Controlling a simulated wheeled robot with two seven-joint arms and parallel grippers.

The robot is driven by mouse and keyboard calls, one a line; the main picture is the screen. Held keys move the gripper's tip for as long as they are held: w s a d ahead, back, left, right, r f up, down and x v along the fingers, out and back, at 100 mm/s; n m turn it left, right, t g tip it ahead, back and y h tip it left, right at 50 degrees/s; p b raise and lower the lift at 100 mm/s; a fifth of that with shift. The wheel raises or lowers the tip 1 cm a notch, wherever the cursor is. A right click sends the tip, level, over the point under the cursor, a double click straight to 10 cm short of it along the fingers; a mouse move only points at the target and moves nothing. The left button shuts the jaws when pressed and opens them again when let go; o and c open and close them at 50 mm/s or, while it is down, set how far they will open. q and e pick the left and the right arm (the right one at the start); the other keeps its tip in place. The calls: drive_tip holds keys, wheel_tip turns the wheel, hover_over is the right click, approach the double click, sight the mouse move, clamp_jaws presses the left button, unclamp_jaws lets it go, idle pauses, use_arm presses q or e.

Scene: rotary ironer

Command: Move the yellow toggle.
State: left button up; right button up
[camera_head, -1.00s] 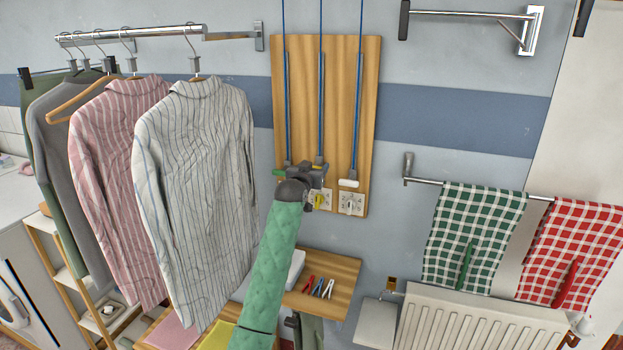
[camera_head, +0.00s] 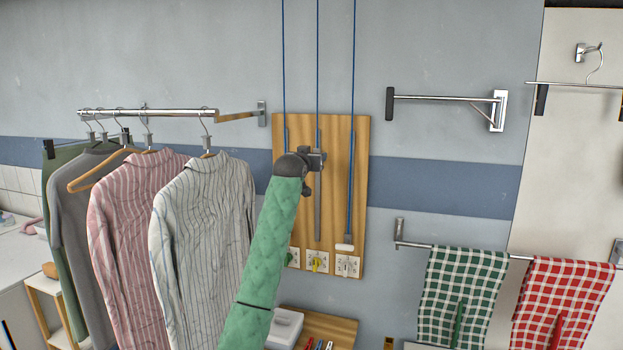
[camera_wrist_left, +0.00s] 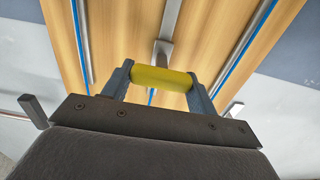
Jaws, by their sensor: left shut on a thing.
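The yellow toggle (camera_wrist_left: 162,78) is a short bar held crosswise between the two fingers of my left gripper in the left wrist view. In the head view my left gripper (camera_head: 314,160) is in front of the middle cord, partway up the wooden board (camera_head: 333,185), and it hides the toggle. A grey strip shows on the board below the gripper. The white toggle (camera_head: 344,247) hangs low on the right-hand cord. The left-hand cord's lower end is hidden by my arm. My right gripper is not in view.
Wall plates (camera_head: 347,265) with small fittings, one yellow (camera_head: 317,262), line the board's bottom. Hanging shirts (camera_head: 205,225) are close on the left. A folded wall bracket (camera_head: 445,98) and a rail with checked towels (camera_head: 465,300) are on the right.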

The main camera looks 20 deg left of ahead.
use_arm(q)
wheel_tip(320, 180, up, 4)
drive_tip(key=shift+r, duration=0.45)
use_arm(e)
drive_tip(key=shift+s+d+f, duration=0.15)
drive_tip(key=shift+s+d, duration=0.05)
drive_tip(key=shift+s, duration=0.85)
use_arm(q)
drive_tip(key=shift+r, duration=0.1)
drive_tip(key=o, duration=1.4)
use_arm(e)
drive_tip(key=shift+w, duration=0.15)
